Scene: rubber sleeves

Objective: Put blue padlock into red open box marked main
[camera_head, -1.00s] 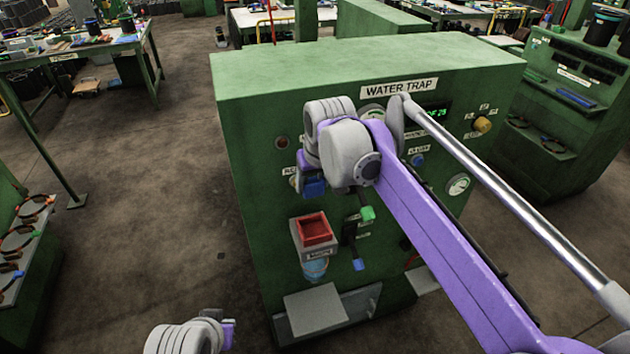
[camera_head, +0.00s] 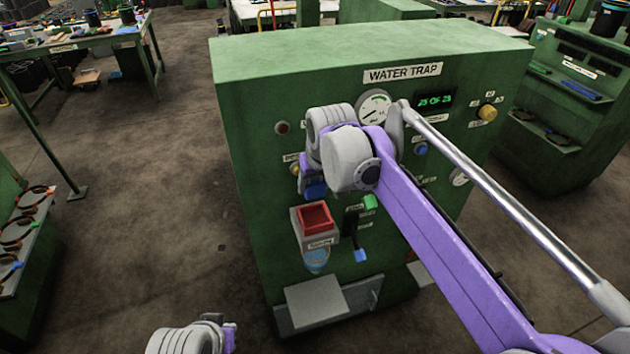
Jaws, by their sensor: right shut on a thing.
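The red open box (camera_head: 313,219) sits on a grey holder with a small label on the front of the green WATER TRAP cabinet. My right gripper (camera_head: 309,184) is in front of the cabinet, just above the box in the picture. It is shut on a blue thing (camera_head: 316,189), which looks like the blue padlock. The wrist and fingers hide much of it. A gap in height to the box cannot be judged. My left gripper (camera_head: 231,337) is low at the bottom edge, away from the box and mostly hidden by its wrist; its jaws are unclear.
The green cabinet (camera_head: 240,150) carries a dial (camera_head: 374,108), knobs and a green display. A lever with a blue end (camera_head: 360,255) is right of the box. A clear bluish cup (camera_head: 316,261) is under it, above a grey plate (camera_head: 315,301).

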